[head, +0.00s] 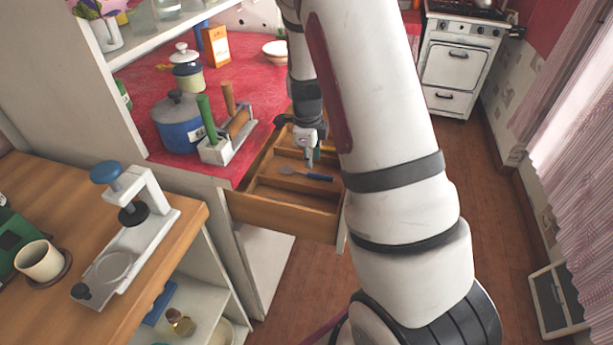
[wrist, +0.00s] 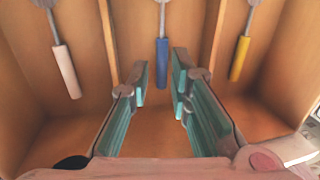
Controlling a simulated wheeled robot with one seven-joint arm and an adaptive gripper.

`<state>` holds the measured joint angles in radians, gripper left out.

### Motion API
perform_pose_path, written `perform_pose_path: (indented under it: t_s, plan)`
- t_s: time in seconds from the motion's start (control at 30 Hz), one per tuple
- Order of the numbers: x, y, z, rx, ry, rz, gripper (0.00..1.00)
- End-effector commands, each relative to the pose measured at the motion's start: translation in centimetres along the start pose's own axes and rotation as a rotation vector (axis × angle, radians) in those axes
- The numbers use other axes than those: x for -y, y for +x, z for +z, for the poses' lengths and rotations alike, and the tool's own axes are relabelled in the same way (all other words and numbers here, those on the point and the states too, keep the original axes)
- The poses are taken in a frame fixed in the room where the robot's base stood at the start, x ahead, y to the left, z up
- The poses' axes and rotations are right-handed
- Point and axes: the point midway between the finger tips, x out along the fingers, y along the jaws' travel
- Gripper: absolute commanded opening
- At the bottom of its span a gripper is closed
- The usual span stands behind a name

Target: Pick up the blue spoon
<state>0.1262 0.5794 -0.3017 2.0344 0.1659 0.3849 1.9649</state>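The blue spoon lies in the middle compartment of an open wooden drawer (head: 280,214). Its blue handle shows in the head view (head: 318,177) and in the wrist view (wrist: 162,60), where its metal end runs off the top edge. My gripper (wrist: 161,77) is open and empty, with the teal-padded fingers apart on either side of the handle's near end in the picture. How far the fingertips are above the handle is hard to tell. In the head view my gripper (head: 310,158) is over the drawer, partly hidden by my arm.
A utensil with a pale pink handle (wrist: 65,70) lies in the left compartment and one with a yellow handle (wrist: 240,58) in the right. Thin wooden dividers (wrist: 211,40) separate them. A blue pot (head: 180,132) and a rack with green and brown handles (head: 228,148) stand on the red counter.

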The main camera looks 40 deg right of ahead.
Motion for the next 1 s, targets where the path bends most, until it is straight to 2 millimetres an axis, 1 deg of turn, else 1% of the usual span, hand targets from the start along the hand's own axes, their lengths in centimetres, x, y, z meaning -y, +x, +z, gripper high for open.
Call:
perform_pose_path:
  t_s: [0.03, 0.1, 0.27, 0.5, 0.6, 0.7, 0.9, 0.93, 1.0]
  plan:
    - [0.0, 0.7, -0.1, -0.001, 0.001, 0.001, 0.19]
    - [0.0, 1.3, 0.0, 0.0, -0.001, 0.001, 0.19]
    - [0.1, 2.2, -0.1, 0.0, 0.0, 0.0, 0.19]
    - [0.2, 5.5, -0.3, 0.0, 0.0, 0.002, 0.19]
    - [0.1, 6.5, -0.3, 0.0, -0.001, 0.001, 0.19]
    - [0.1, 6.9, -0.3, 0.001, -0.001, 0.0, 0.19]
    - [0.2, 6.9, -0.2, 0.001, -0.002, -0.001, 0.19]
    - [0.2, 6.9, -0.2, 0.001, -0.002, -0.001, 0.14]
    - [0.2, 6.9, -0.2, 0.001, -0.002, -0.001, 0.0]
